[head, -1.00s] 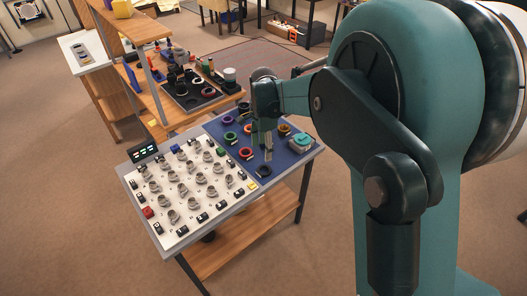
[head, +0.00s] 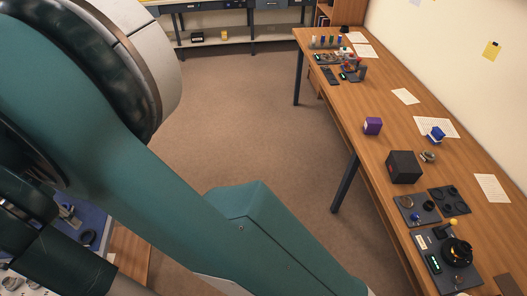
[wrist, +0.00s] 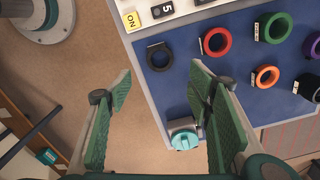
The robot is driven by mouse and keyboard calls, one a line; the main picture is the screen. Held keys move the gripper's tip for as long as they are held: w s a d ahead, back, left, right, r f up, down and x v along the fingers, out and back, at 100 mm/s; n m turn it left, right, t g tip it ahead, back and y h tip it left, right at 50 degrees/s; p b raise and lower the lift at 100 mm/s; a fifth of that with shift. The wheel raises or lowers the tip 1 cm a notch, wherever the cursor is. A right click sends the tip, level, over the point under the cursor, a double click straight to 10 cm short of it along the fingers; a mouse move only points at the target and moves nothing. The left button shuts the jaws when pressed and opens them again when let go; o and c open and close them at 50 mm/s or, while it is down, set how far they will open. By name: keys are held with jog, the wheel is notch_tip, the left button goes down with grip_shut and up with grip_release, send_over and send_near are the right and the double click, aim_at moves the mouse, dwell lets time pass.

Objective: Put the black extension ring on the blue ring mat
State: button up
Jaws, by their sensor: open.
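In the wrist view a black ring (wrist: 159,56) lies flat near the corner of the blue ring mat (wrist: 170,84). My gripper (wrist: 160,82) is open, with its two green-padded fingers wide apart and nothing between them. The black ring appears just beyond the fingertips, between them in the picture and apart from both. In the head view a strip of the blue mat (head: 98,215) shows at lower left with a dark ring (head: 88,238) on it. My arm hides most of the mat there.
A teal-topped device (wrist: 183,138) stands by the right finger. In the head view, a wooden bench (head: 385,110) holds a black box (head: 403,167) and a dark ring tray (head: 449,201).

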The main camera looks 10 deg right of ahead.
jog(key=w+d+r+t+y, duration=0.1)
jog(key=w+d+r, duration=0.5)
jog(key=d, duration=0.4)
jog(key=w+d+r, duration=0.6)
jog(key=d+r, duration=0.1)
jog(key=d, duration=0.3)
jog(key=w+d+r+n+t, duration=0.1)
jog(key=d+r, duration=0.3)
jog(key=d, duration=0.6)
jog(key=w+d+r+n+t, duration=0.1)
jog(key=d+r, duration=0.2)
jog(key=d, duration=0.8)
jog(key=s+d+r, duration=0.1)
jog(key=d+r, duration=0.2)
jog(key=d, duration=0.9)
jog(key=s+d+f+t, duration=0.1)
jog(key=s+d, duration=0.4)
jog(key=d, duration=0.4)
jog(key=s+d+f+n+t, duration=0.1)
jog(key=s+d, duration=0.4)
jog(key=d, duration=0.4)
jog(key=s+d+f+t+h, duration=0.1)
jog(key=s+d+t, duration=0.1)
jog(key=s+d, duration=0.3)
jog(key=d, duration=0.4)
jog(key=shift+s+d+f+n, duration=0.15)
jog(key=shift+s+f+n, duration=0.05)
jog(key=shift+s+n, duration=0.1)
